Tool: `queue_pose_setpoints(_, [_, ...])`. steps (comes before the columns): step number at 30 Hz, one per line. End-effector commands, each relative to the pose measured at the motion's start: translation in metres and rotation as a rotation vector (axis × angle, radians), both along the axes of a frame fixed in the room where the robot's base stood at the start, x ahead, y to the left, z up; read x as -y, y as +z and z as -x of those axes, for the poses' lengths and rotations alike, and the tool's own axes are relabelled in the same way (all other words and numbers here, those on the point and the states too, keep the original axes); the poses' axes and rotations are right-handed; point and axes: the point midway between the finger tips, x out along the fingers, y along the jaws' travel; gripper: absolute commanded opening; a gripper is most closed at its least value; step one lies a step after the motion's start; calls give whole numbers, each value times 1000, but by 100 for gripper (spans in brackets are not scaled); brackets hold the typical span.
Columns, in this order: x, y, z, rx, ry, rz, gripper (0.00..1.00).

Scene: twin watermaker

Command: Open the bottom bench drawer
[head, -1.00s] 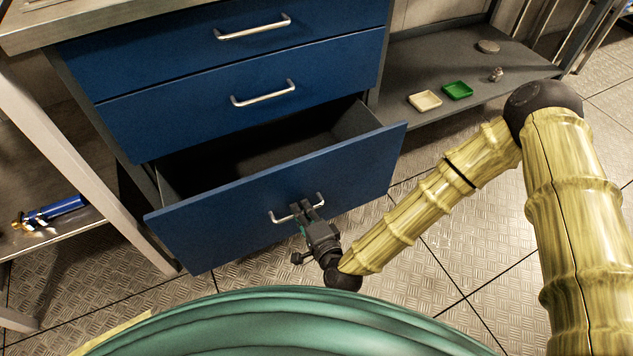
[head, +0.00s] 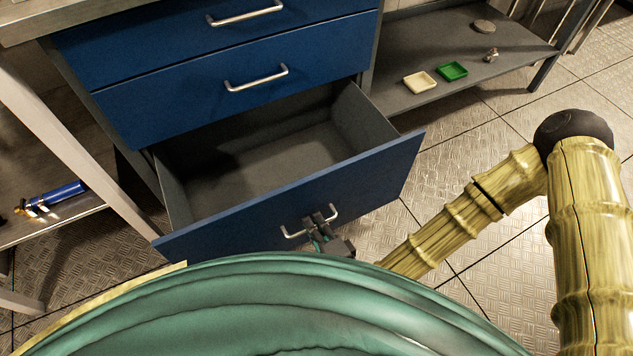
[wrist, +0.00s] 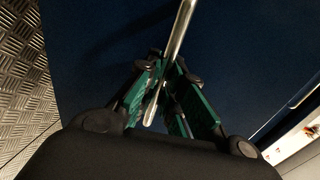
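The bottom bench drawer (head: 385,180) is a blue-fronted drawer pulled well out, with its grey, empty-looking inside (head: 285,160) in view. Its silver bar handle (head: 333,213) is on the front face. The blue drawer front (wrist: 240,50) fills the background there.
Two shut blue drawers (head: 235,95) are above. A grey shelf (head: 450,40) at right holds a cream tray (head: 419,82), a green tray (head: 452,71) and small parts. A blue cylinder (head: 58,194) lies on the left shelf. Tiled floor (head: 480,165) is clear at right.

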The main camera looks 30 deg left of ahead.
Motion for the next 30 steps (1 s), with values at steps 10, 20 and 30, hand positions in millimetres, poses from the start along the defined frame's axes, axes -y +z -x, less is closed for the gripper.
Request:
queue_pose_setpoints(10, [0,0,0,-1,0,0,32])
queue_pose_setpoints(20, [18,3,11,-4,-2,1,32])
queue_pose_setpoints(30, [68,16,44,-4,-1,1,32])
